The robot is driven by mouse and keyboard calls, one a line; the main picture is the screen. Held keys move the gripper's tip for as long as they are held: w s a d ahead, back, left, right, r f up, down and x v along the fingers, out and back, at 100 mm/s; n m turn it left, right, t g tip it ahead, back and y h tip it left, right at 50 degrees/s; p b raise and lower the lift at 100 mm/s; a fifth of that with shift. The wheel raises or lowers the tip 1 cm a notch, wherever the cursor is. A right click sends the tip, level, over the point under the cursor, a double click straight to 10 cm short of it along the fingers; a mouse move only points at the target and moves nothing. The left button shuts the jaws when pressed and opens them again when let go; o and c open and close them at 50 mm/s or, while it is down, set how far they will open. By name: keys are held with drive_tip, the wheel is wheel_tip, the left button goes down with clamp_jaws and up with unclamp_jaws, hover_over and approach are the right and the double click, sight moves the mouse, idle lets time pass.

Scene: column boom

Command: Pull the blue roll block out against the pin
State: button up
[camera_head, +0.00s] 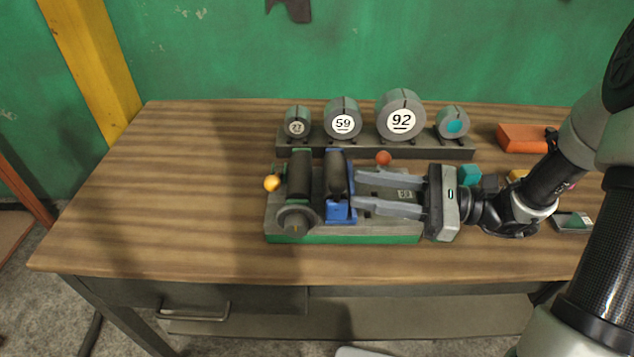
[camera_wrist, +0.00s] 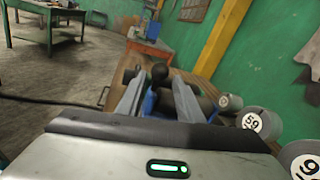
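The blue roll block (camera_head: 342,213) sits in the grey and green fixture (camera_head: 345,238), carrying a dark roller (camera_head: 337,176). My gripper (camera_head: 356,188) reaches in level from the right, its two grey fingers apart and their tips close to the right side of the block. In the wrist view, a dark round knob (camera_wrist: 160,72) and some blue of the block (camera_wrist: 150,101) show between the fingers of my gripper (camera_wrist: 155,92). I cannot tell whether the fingers touch the block. I cannot make out the pin for certain.
A second dark roller (camera_head: 299,175) lies left of the block, with a yellow-orange knob (camera_head: 272,183) beside it. A red ball (camera_head: 383,158) is behind my fingers. A rack (camera_head: 375,148) with numbered grey discs stands behind the fixture. The left of the wooden table (camera_head: 150,200) is clear.

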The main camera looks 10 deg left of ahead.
drive_tip(key=a, duration=1)
drive_tip(key=shift+s+b, duration=0.2)
drive_tip(key=shift+b, duration=0.1)
drive_tip(key=shift+d, duration=0.1)
clamp_jaws()
